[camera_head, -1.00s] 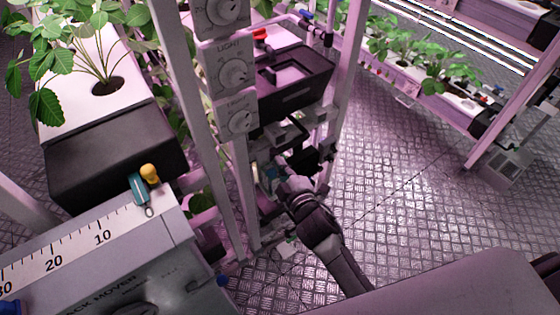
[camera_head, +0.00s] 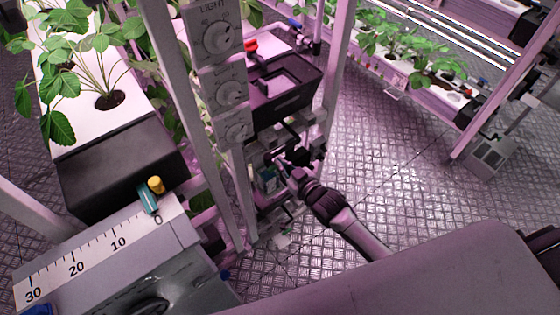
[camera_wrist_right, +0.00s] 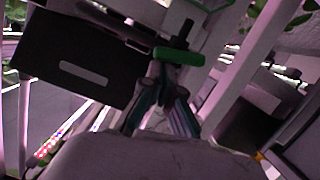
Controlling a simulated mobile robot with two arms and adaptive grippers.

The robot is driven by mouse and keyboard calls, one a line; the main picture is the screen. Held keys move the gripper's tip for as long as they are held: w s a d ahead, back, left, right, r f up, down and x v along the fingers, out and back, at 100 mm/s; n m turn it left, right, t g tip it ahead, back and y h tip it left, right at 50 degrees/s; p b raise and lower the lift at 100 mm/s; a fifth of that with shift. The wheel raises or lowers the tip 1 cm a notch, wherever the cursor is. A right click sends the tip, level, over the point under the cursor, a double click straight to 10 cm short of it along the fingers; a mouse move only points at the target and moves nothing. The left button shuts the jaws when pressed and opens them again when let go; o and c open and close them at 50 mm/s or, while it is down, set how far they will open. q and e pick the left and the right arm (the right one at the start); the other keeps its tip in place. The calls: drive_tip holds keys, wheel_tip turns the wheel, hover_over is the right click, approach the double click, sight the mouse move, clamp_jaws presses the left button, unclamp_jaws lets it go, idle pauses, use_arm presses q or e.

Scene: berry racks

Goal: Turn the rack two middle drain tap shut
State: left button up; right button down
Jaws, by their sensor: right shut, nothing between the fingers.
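In the right wrist view a tap with a green bar handle (camera_wrist_right: 180,56) sits just beyond my right gripper (camera_wrist_right: 165,76). The handle lies crosswise in the picture, with a dark stem above it. My gripper's fingers are together with nothing between them, and their tips are close to the handle; I cannot tell if they touch. In the head view my right gripper (camera_head: 282,164) reaches in low beside the rack post, below the black tray. There the tap is hidden or too small to make out. My left gripper is not in view.
Rack posts (camera_head: 178,75) and dial boxes (camera_head: 217,38) stand left of my right gripper. A black tray (camera_head: 290,105) is above it. The metal floor (camera_head: 400,160) at right is open.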

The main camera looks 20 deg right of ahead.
drive_tip(key=shift+w+d+f+m, duration=0.1)
drive_tip(key=shift+d+m, duration=0.1)
drive_tip(key=shift+m, duration=0.1)
idle(0.4)
